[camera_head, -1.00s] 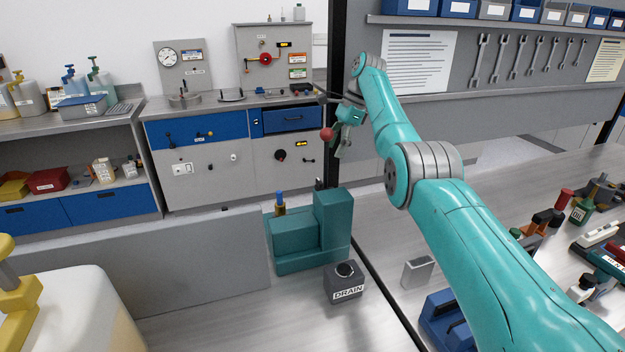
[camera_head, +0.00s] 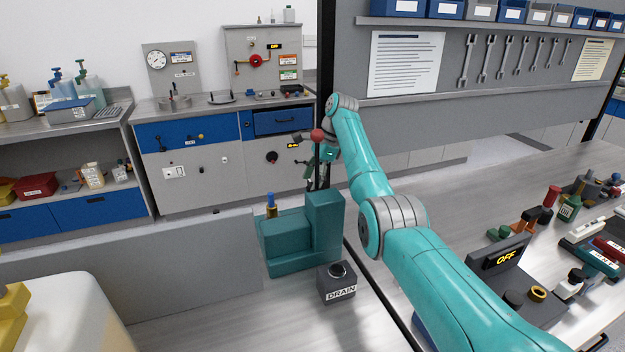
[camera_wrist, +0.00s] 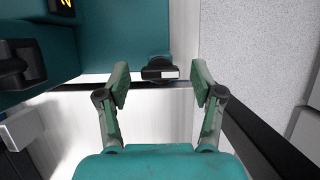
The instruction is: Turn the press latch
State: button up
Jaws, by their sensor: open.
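The teal press (camera_head: 285,245) stands on the bench in the middle of the head view. My gripper (camera_head: 311,172) is behind its tall block, partly hidden by the block and my arm. In the wrist view my gripper (camera_wrist: 160,78) is open, with one finger on each side of a small dark knob with a pale grey bar (camera_wrist: 160,71). The knob sits by the edge of a teal body and looks like the latch. I cannot tell whether the fingers touch it. A red ball (camera_head: 317,135) on a dark stem shows beside my gripper.
A dark DRAIN block (camera_head: 337,283) stands in front of the press. A grey partition (camera_head: 130,275) runs to its left. A box with an OFF display (camera_head: 500,258) and several tools lie on the right bench. A blue-drawered cabinet (camera_head: 190,132) stands behind.

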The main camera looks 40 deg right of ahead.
jog(key=c, duration=1.1)
jog(key=shift+c, duration=0.2)
jog(key=shift+f+m, duration=0.1)
jog(key=shift+m, duration=0.3)
jog(key=m+t, duration=0.1)
jog(key=m, duration=0.1)
jog(key=m+h, duration=0.1)
jog(key=m, duration=0.1)
jog(key=shift+s+a+m+t, duration=0.1)
jog(key=shift+m+t, duration=0.2)
jog(key=shift+t, duration=0.1)
jog(key=m+t+h, duration=0.1)
jog(key=m, duration=0.3)
jog(key=shift+m, duration=0.4)
jog(key=shift+h, duration=0.3)
